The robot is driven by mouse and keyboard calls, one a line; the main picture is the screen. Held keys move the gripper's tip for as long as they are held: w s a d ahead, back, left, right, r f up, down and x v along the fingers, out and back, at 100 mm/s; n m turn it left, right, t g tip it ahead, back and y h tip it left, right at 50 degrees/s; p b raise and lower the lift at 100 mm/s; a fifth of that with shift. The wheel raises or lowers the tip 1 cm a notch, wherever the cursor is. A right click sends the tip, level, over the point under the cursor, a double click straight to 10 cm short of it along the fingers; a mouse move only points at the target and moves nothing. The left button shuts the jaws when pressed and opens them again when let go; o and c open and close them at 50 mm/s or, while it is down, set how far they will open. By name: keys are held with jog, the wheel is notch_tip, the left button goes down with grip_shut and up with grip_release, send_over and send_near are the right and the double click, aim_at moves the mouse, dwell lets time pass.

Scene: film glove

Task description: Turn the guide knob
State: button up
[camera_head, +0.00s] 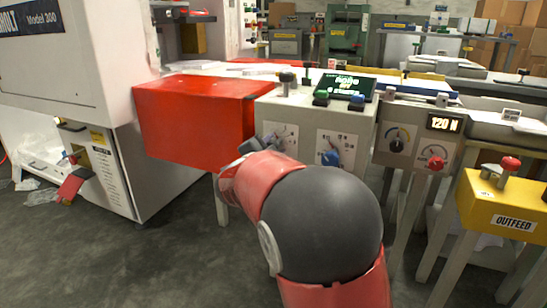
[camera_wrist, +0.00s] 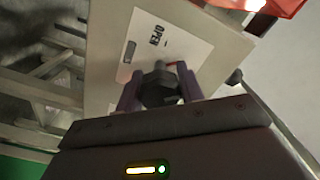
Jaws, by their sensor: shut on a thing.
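In the wrist view, the dark guide knob (camera_wrist: 160,90) stands on a white plate (camera_wrist: 175,48) marked OPEN, on a beige panel. My gripper (camera_wrist: 159,82) has its two purple fingers on either side of the knob and is shut on it. In the head view, my red and black arm reaches to the left plate (camera_head: 287,131) on the front of the grey control box (camera_head: 309,109). My gripper (camera_head: 262,142) shows there only in part, and the knob it holds cannot be made out.
A blue knob (camera_head: 331,157) sits on the plate to the right. A red box (camera_head: 194,121) is close on the left. Further right are a dial panel with a red knob (camera_head: 436,163) and a yellow OUTFEED box (camera_head: 505,204). The floor at front left is clear.

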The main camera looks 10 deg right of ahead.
jog(key=m+b, duration=0.1)
jog(key=m, duration=0.2)
jog(key=shift+f, duration=0.15)
jog(key=m, duration=0.2)
jog(key=shift+m, duration=0.3)
jog(key=m, duration=0.5)
jog(key=shift+m, duration=0.3)
jog(key=o, duration=1)
jog(key=v, duration=0.8)
